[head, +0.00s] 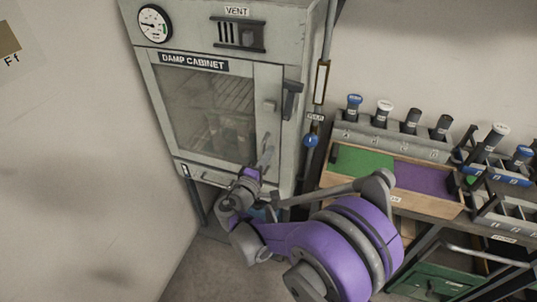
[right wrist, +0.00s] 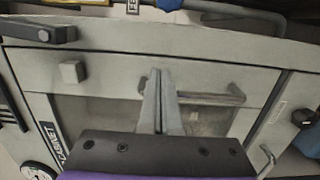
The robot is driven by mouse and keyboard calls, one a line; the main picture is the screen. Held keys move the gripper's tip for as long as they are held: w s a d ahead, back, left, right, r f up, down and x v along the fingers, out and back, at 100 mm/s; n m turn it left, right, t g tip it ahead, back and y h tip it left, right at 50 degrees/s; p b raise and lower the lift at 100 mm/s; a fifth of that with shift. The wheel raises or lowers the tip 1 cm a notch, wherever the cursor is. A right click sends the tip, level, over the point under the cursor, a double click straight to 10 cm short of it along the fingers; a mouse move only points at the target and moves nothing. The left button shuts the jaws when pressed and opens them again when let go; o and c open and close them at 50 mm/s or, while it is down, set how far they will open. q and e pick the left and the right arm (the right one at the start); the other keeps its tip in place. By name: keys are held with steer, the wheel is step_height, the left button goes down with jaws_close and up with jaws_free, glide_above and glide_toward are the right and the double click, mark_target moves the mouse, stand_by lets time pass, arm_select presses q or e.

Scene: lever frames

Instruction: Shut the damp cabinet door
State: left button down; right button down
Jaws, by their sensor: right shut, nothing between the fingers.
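The damp cabinet (head: 310,45) is grey, with a glass-windowed door (head: 262,85). The door lies flush or nearly flush with its frame; I cannot tell whether it is fully shut. A dark lever (head: 292,98) is on the frame right of the door, beside a small square block (head: 269,105) on the door. Both also show in the right wrist view: the lever (right wrist: 40,33) and the block (right wrist: 72,73). My right gripper (right wrist: 160,75) is shut and empty, its tips at the door's front beside the bar handle (right wrist: 215,97). Contact is unclear. My left gripper is out of view.
Right of the cabinet, a bench holds a wooden tray (head: 449,207) with green and purple areas. Several capped bottles stand in a rack (head: 345,129) behind it. A green box (head: 440,284) sits below. A wall (head: 80,150) bounds the left side.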

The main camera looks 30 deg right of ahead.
steer(key=v, duration=1)
steer(key=shift+s+b, duration=0.45)
steer(key=shift+s, duration=0.1)
